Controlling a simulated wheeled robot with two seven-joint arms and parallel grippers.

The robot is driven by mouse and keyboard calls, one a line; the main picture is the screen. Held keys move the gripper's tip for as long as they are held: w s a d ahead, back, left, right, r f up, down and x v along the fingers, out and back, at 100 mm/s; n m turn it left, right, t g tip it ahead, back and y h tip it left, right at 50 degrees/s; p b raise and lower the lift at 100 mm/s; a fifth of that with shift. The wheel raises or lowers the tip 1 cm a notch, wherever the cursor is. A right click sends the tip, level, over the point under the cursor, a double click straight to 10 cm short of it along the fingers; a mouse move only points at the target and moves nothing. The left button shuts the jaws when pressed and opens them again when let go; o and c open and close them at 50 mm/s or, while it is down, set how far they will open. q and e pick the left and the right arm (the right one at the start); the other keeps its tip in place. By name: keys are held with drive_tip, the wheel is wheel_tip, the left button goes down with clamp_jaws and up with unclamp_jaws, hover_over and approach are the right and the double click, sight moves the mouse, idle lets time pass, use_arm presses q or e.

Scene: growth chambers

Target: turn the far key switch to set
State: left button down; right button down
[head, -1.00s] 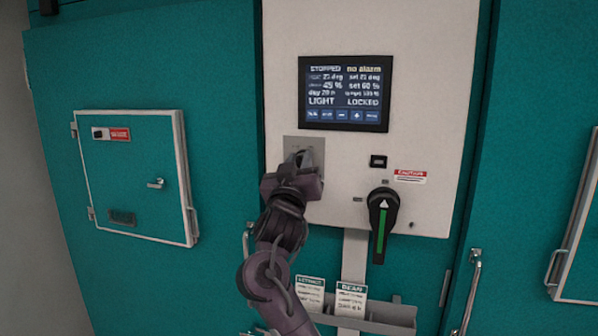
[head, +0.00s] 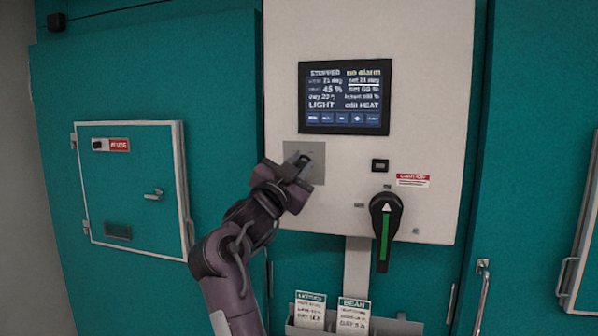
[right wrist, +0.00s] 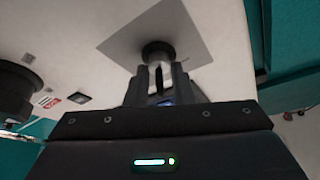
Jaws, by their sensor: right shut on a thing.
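The key switch (right wrist: 158,50) has a dark round body on a square grey plate (head: 311,152), below the screen on the white control panel. My right gripper (head: 299,165) is at this plate and shut on the key of the switch. In the right wrist view my fingers (right wrist: 157,82) close around the key just in front of the round body. The gripper hides most of the switch and its markings in the head view. The screen (head: 344,97) reads STOPPED, no alarm, and "edit HEAT" at its lower right. My left gripper is not in view.
A black rotary handle with a green stripe (head: 385,228) is at the panel's lower right, under a small black switch (head: 380,165). Two labelled cards (head: 353,314) stand in a grey tray below. A small teal door (head: 133,190) is at left.

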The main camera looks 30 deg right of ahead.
idle(0.3)
drive_tip(key=c, duration=1.6)
unclamp_jaws()
drive_tip(key=shift+a, duration=0.1)
drive_tip(key=b+v, duration=0.4)
drive_tip(key=v, duration=0.3)
drive_tip(key=shift+s+a+f, duration=0.1)
drive_tip(key=shift+s+a, duration=0.1)
drive_tip(key=shift+a, duration=0.1)
